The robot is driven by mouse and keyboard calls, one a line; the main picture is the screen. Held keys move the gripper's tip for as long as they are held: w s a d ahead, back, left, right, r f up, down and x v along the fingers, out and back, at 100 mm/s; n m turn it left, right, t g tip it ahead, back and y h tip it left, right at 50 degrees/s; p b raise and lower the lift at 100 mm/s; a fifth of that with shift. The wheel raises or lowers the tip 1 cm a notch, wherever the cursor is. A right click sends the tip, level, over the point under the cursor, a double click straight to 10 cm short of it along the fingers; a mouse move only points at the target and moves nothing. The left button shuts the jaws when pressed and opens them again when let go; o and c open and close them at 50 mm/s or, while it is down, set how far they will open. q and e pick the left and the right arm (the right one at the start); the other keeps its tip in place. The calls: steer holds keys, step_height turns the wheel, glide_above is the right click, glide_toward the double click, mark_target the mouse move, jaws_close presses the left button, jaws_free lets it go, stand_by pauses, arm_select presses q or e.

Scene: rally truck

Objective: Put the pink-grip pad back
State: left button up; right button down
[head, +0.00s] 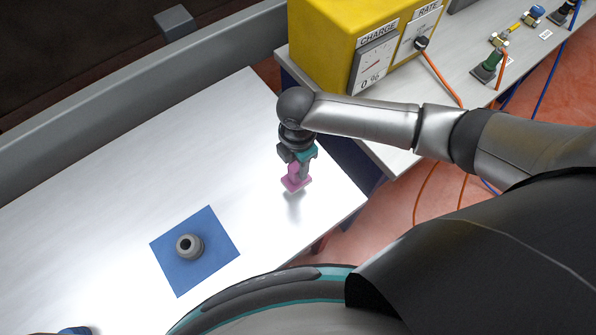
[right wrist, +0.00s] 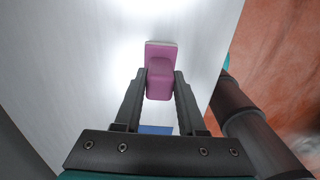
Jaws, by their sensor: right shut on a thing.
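The pink-grip pad (head: 295,181) is held above the white table near its right edge in the head view. My right gripper (head: 296,170) is shut on its pink grip and points down. In the right wrist view the pink pad (right wrist: 160,72) sits between the two fingers of my right gripper (right wrist: 160,88), with a thin pale layer along its far edge. A shadow lies on the table below the pad, so it looks apart from the surface. My left gripper is not in view.
A blue square mat (head: 217,228) with a grey round part (head: 189,246) on it lies left of my right gripper. A yellow box with gauges (head: 335,35) stands behind on a second bench (head: 400,158). The white table's left part (head: 80,215) is mostly clear.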

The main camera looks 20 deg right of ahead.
mark_target(291, 181)
steer(key=shift+f, duration=2.1)
steer(key=shift+f, duration=0.1)
steer(key=c, duration=0.5)
jaws_free()
